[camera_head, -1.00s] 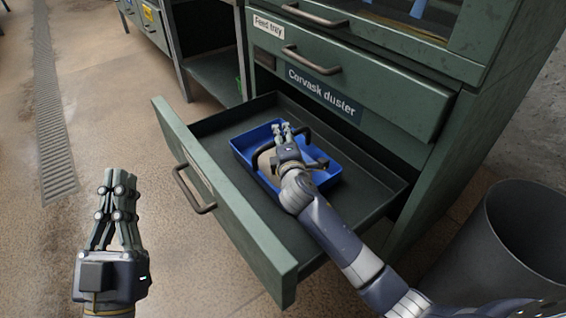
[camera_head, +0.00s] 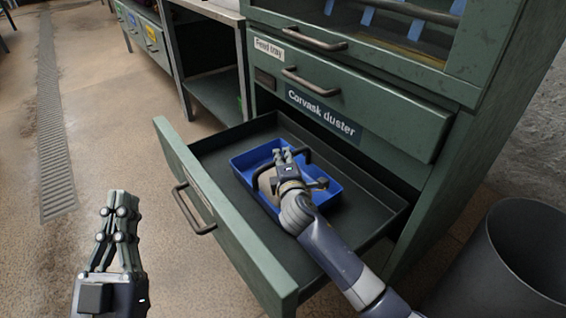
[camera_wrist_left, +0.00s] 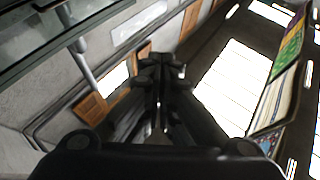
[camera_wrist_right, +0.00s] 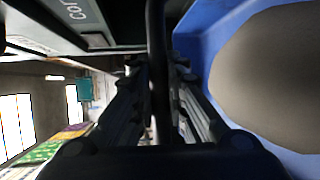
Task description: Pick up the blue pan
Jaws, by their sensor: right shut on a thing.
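The blue pan (camera_head: 243,160) sits in the open drawer of the green cabinet, with a rounded beige thing (camera_head: 264,180) in it. The pan (camera_wrist_right: 202,38) and the beige thing (camera_wrist_right: 270,75) also fill the right side of the right wrist view. My right gripper (camera_head: 283,155) reaches down over the pan and is shut on its dark handle (camera_wrist_right: 156,30), which runs between the fingers. My arm hides part of the pan. My left gripper (camera_head: 118,203) is held off to the left of the drawer, with its fingers together and nothing seen between them (camera_wrist_left: 160,75).
The pulled-out drawer (camera_head: 225,215) has raised walls around the pan and bare floor on its right. A closed drawer labelled "Corvask duster" (camera_head: 385,112) overhangs behind. A grey bin (camera_head: 500,265) stands at the right. The floor at the left is open.

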